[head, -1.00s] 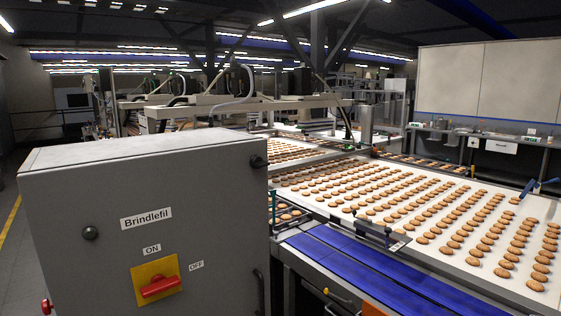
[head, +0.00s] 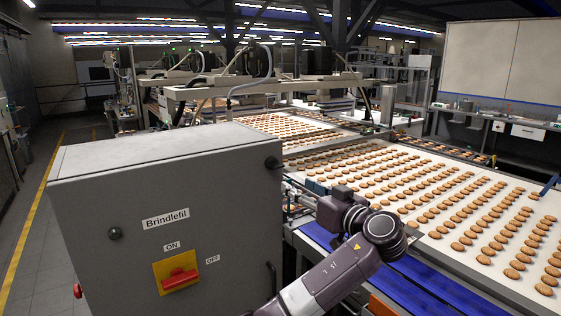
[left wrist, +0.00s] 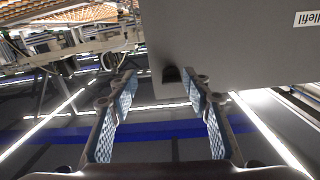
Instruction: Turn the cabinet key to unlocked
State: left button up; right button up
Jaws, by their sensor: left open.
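The grey cabinet (head: 215,235) labelled "Brindlefil" stands at the left in the head view. Its front has a dark round knob (head: 115,233) at the left and a black knob (head: 272,162) at the upper right edge. I cannot tell which of them is the key. My left gripper (head: 294,196) is just right of the cabinet, its fingers small and partly lost against the machinery. In the left wrist view it is open and empty (left wrist: 160,88), with a black knob (left wrist: 172,75) at the cabinet's edge showing between the fingertips, apparently apart from them. My right gripper is out of view.
A red rotary switch (head: 180,279) on a yellow plate sits low on the cabinet front, between ON and OFF labels. A white conveyor (head: 440,172) with rows of biscuits and a blue belt (head: 405,290) lie to the right. The floor left of the cabinet is clear.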

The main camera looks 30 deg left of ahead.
aim_at(280, 167)
pick_arm(q)
jog(key=shift+n+g+y, duration=0.3)
jog(key=shift+n, duration=0.5)
jog(key=a+r+p, duration=0.1)
jog(key=a, duration=0.1)
jog(key=a+r+p, duration=0.1)
jog(key=a+p, duration=0.1)
jog(key=w+a+r+p, duration=0.1)
jog(key=a, duration=0.1)
jog(key=shift+a+r, duration=0.25)
jog(key=shift+r, duration=0.05)
jog(key=shift+w+a+f+p, duration=0.1)
jog(key=shift+w+a+p, duration=0.1)
jog(key=shift+a+p, duration=0.25)
jog(key=shift+w+f, duration=0.1)
